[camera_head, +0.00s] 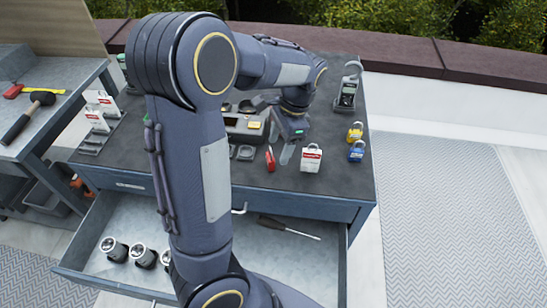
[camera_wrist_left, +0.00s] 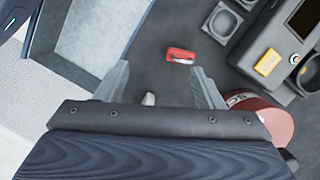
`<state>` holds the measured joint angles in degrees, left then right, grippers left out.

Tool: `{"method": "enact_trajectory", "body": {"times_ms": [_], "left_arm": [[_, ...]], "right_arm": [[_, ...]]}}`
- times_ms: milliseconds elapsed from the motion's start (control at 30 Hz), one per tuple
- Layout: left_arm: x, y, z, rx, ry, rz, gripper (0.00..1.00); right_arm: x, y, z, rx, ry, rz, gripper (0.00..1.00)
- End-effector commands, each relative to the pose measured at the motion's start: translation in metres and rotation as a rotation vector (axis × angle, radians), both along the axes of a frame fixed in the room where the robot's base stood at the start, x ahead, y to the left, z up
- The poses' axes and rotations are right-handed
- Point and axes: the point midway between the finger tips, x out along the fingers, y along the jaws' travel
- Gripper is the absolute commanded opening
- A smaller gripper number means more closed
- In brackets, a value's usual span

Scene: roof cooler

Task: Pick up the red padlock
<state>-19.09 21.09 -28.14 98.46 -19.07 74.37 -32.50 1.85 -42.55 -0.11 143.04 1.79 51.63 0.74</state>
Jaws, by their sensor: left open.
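The red padlock (camera_head: 270,158) lies on the dark top of the drawer cabinet, near its front edge, partly beside my gripper's finger. In the left wrist view the red padlock (camera_wrist_left: 180,56) lies beyond the fingertips, within the gap between the two fingers and nearer the right one. My left gripper (camera_wrist_left: 162,76) is open and empty, pointing at the cabinet top. In the head view the left gripper (camera_head: 285,152) is small and partly hidden by its own wrist. No contact with the padlock shows. My right gripper is in neither view.
A white-and-red tag (camera_head: 311,158), a yellow padlock (camera_head: 355,131) and a blue padlock (camera_head: 356,151) are right of the red padlock. A grey device (camera_wrist_left: 296,45) stands close by. The open drawer (camera_head: 300,262) holds a screwdriver (camera_head: 288,228) and several cylinders. My left arm hides the middle.

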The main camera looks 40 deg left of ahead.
Motion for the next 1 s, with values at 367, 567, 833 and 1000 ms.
{"method": "enact_trajectory", "body": {"times_ms": [367, 567, 833, 1000], "left_arm": [[0.02, 0.008, -0.009, 0.098, 0.081, -0.088, 0.62], [0.015, 0.013, -0.025, 0.103, 0.089, -0.093, 0.62], [0.007, 0.026, -0.057, 0.102, 0.09, -0.091, 0.62], [0.001, 0.031, -0.077, 0.102, 0.086, -0.092, 0.62]], "right_arm": [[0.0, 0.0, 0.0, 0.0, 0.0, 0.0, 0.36], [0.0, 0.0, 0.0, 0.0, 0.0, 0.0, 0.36], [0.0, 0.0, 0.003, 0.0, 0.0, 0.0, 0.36], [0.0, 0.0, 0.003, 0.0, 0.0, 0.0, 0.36]]}}
